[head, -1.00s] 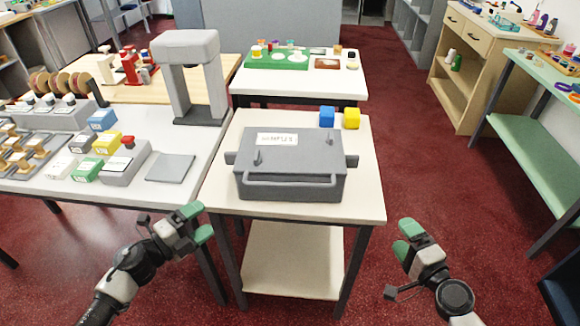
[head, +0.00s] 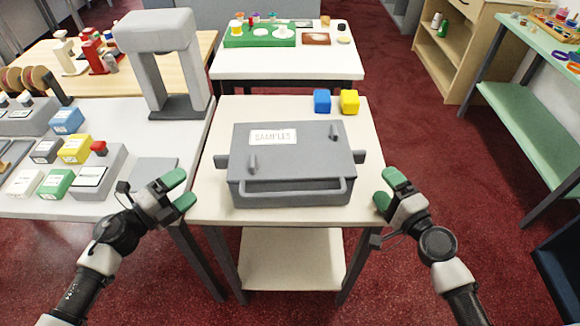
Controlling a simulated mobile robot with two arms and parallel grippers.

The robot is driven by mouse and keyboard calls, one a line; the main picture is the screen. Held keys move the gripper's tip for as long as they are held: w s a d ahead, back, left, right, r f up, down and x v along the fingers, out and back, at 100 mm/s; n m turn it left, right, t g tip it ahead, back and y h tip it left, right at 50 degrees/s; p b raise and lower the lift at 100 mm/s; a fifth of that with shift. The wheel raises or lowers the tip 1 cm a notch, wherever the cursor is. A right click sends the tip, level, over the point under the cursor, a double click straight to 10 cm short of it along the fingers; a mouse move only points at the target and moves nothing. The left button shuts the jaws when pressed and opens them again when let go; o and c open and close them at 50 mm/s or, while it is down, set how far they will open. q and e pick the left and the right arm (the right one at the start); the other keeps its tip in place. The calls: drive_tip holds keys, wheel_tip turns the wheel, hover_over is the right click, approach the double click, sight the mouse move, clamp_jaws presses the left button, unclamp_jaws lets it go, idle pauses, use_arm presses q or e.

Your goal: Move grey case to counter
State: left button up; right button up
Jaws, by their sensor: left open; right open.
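The grey case (head: 292,165), labelled SAMPLES, lies flat and closed on a small white-topped table (head: 212,203). It has a handle bar along its front and a stub on each side. My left gripper (head: 182,190) is open and empty, left of the case and apart from it, by the table's left edge. My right gripper (head: 386,191) is open and empty, just right of the case, near the table's right edge. A longer pale counter (head: 120,130) stands to the left with a bare part beside several small boxes.
A blue block (head: 322,101) and a yellow block (head: 349,102) sit behind the case. A grey arch-shaped stand (head: 160,60), a grey flat plate (head: 155,171) and a green box (head: 57,184) are on the left counter. A further table holds a green tray (head: 245,41).

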sight(215, 165)
use_arm(q)
drive_tip(key=x, duration=1.1)
drive_tip(key=shift+w+a+f, duration=0.1)
drive_tip(key=shift+a+f, duration=0.05)
drive_tip(key=shift+a, duration=0.05)
use_arm(e)
drive_tip(key=x, duration=1.1)
use_arm(q)
clamp_jaws()
use_arm(e)
clamp_jaws()
drive_tip(key=shift+d, duration=0.1)
